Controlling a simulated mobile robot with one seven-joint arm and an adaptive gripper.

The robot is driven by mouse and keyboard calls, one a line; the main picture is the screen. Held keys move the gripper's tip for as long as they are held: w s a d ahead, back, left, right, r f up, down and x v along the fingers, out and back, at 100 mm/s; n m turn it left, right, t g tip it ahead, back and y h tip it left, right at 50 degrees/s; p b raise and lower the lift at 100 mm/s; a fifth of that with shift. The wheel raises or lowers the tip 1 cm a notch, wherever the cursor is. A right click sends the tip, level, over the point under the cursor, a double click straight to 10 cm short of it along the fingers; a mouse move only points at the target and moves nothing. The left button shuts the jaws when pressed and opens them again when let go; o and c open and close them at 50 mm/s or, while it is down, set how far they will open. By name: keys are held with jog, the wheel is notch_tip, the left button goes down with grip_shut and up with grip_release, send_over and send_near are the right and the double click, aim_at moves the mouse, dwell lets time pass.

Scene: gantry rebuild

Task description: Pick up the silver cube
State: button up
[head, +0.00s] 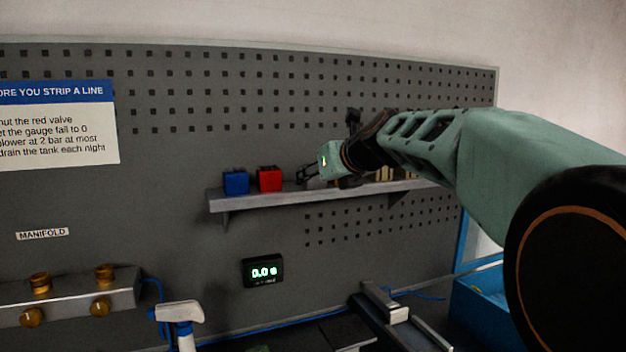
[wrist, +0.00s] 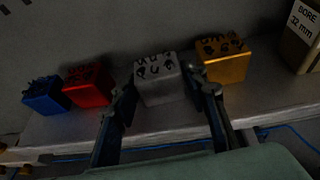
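The silver cube (wrist: 157,84) sits on the wall shelf, with dark marks on its top, in the middle of the wrist view. My gripper (wrist: 161,92) is open, one finger to each side of the cube's front. The left finger is close to the cube's left side; I cannot tell whether either finger touches it. In the head view my gripper (head: 308,173) is at the shelf, right of the red cube, and I cannot make out the silver cube there.
A red cube (wrist: 89,85) and a blue cube (wrist: 45,95) stand left of the silver one, a gold cube (wrist: 223,61) close on its right. A labelled box (wrist: 301,40) is farther right. The shelf (head: 222,200) hangs on a pegboard, above a display (head: 263,271).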

jog(key=c, duration=1)
jog(key=shift+r, duration=0.1)
